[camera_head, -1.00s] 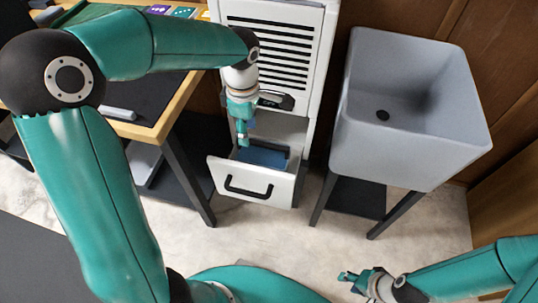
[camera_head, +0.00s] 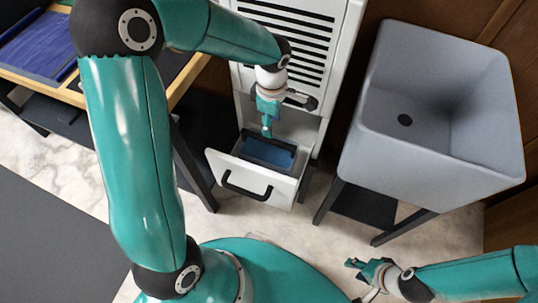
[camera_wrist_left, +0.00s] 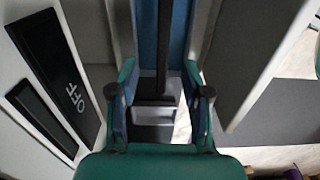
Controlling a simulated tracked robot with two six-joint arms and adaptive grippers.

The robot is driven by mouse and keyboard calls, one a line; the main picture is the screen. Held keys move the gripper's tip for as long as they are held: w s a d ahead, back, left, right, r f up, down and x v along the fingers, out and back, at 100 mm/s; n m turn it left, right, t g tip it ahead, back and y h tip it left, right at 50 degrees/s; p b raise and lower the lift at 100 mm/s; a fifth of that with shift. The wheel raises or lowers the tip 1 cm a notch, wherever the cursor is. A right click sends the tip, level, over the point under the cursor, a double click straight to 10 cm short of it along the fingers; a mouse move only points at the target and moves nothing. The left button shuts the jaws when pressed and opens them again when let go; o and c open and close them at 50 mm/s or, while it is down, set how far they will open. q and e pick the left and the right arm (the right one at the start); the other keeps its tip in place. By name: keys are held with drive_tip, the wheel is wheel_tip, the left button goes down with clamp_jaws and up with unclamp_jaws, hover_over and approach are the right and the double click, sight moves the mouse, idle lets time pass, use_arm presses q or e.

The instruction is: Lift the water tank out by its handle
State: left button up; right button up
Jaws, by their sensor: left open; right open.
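The water tank (camera_head: 270,153) is a blue box with a dark rim. It sits in the pulled-out drawer (camera_head: 240,166) of the tall white machine. My left gripper (camera_head: 267,132) points down just above the tank, open and empty. In the left wrist view the open fingers (camera_wrist_left: 160,100) are on either side of a dark bar (camera_wrist_left: 165,50). The bar runs over the blue tank (camera_wrist_left: 148,40) and looks like its handle; I cannot tell its exact height between the fingers. My right gripper (camera_head: 357,268) is open and empty over the floor at lower right.
The drawer front has its own black pull handle (camera_head: 245,188). A grey sink (camera_head: 430,150) on dark legs stands right of the white machine (camera_head: 283,45). A wooden-edged workbench (camera_head: 40,88) stands at left. Pale floor is free between drawer and right gripper.

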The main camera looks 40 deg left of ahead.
sight(268, 139)
use_arm(q)
wheel_tip(268, 139, down, 3)
drive_tip(key=shift+r, duration=0.1)
drive_tip(key=shift+s+a+f+b, duration=0.15)
drive_tip(key=shift+f+b, duration=0.2)
drive_tip(key=shift+f, duration=1)
drive_tip(key=shift+s+a+f+b, duration=0.15)
drive_tip(key=shift+f+b, duration=0.15)
drive_tip(key=shift+f, duration=1.05)
clamp_jaws()
drive_tip(key=shift+r, duration=0.15)
